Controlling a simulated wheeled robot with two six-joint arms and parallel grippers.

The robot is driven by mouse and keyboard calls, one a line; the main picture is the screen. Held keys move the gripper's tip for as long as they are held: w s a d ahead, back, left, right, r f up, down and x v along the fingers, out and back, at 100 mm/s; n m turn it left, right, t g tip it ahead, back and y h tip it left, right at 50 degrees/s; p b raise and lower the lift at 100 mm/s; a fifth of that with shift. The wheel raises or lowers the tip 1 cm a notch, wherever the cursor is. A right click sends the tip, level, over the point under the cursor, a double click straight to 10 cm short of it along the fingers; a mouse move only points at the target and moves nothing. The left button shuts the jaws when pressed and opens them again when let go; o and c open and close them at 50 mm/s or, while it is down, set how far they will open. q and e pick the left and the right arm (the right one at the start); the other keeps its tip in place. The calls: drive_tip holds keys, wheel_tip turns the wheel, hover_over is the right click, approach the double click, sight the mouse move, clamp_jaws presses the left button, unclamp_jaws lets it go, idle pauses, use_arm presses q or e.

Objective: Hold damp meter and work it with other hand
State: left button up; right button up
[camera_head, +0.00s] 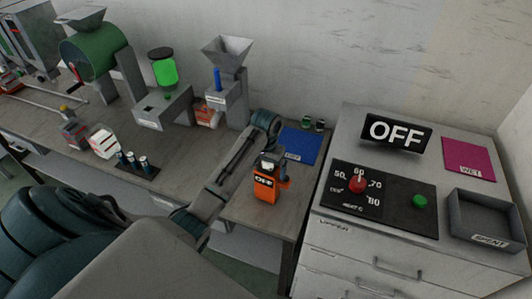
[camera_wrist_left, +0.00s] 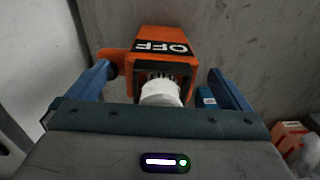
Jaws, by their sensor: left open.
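The damp meter (camera_head: 266,187) is an orange block with a black display reading OFF. It stands on the grey bench near its right end. In the left wrist view the meter (camera_wrist_left: 150,42) lies between my two blue fingers, with a white round part (camera_wrist_left: 160,93) towards the palm. My left gripper (camera_head: 272,166) is open around the meter; one blue finger shows at its right side. Whether either finger touches it I cannot tell. The left gripper also shows in the left wrist view (camera_wrist_left: 168,85). My right gripper is in neither view.
A blue mat (camera_head: 298,146) lies behind the meter. To the right, a cabinet carries a control panel (camera_head: 405,217) with red and green knobs, an OFF sign (camera_head: 397,132), a magenta mat (camera_head: 470,160) and a SPENT tray (camera_head: 488,239). Machines with hoppers (camera_head: 228,75) stand along the wall.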

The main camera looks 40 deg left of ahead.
use_arm(q)
drive_tip(key=shift+f, duration=0.3)
drive_tip(key=shift+a+f, duration=0.2)
drive_tip(key=shift+d+r, duration=0.15)
drive_tip(key=c, duration=0.9)
drive_tip(key=o, duration=0.3)
drive_tip(key=c, duration=0.4)
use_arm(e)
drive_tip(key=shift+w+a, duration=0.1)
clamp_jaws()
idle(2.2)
